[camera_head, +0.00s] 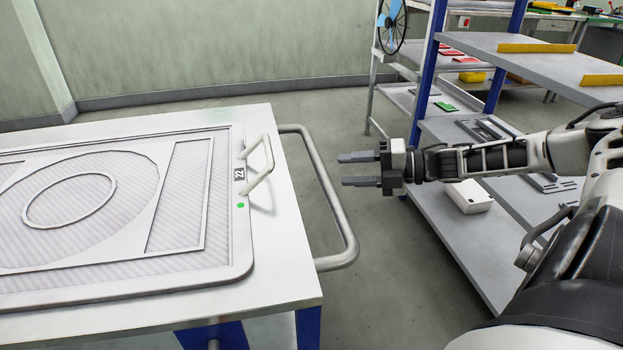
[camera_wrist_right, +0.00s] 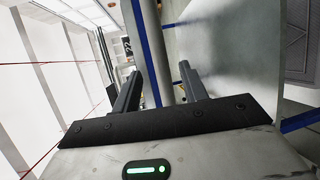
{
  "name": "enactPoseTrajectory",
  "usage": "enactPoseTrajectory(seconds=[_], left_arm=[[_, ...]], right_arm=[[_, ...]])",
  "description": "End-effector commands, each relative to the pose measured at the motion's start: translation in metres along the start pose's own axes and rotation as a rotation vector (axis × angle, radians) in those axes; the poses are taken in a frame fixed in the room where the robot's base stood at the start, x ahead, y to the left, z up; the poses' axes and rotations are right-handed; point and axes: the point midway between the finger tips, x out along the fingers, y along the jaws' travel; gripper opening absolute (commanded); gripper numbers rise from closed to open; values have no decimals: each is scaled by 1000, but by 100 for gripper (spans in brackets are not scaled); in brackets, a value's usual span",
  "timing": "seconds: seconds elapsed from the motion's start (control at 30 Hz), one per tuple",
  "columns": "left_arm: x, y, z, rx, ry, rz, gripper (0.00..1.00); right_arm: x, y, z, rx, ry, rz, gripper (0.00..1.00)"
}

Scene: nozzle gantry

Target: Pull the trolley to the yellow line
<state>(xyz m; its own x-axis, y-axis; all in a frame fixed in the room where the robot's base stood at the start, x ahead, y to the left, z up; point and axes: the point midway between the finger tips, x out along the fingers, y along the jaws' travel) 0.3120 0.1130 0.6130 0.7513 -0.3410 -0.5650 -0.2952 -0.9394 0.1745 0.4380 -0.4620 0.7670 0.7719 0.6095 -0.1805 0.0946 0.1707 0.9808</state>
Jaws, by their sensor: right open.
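The trolley (camera_head: 270,115) is a white-topped table with blue legs at the left of the head view. A bent grey tube handle (camera_head: 335,205) sticks out from its right side. My right gripper (camera_head: 343,169) is open and empty, just right of the handle in the head view, fingers pointing left toward it. In the right wrist view, a grey tube (camera_wrist_right: 157,45), apparently the handle, shows beyond and between the open fingers (camera_wrist_right: 161,75). I cannot tell how far it is from the fingertips. No yellow floor line shows. My left gripper is out of view.
A large grey framed panel (camera_head: 225,265) with a white grip (camera_head: 260,165) lies on the trolley. A blue-posted shelf rack (camera_head: 480,240) stands at the right, holding a white box (camera_head: 468,196). Open grey floor (camera_head: 375,300) lies between trolley and rack.

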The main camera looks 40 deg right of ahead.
Motion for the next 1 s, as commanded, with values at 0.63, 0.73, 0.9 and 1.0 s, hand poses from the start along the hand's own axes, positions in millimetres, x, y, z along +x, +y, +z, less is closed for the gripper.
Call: enactPoseTrajectory(seconds=[0.63, 0.73, 0.9, 1.0], left_arm=[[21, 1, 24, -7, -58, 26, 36], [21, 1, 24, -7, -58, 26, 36], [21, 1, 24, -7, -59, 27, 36], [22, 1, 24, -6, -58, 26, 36]], right_arm=[[88, 0, 0, -1, -2, 1, 43], [89, 0, 0, 0, -2, -1, 43], [89, 0, 0, 0, -1, -1, 43], [89, 0, 0, 0, -1, 0, 15]])
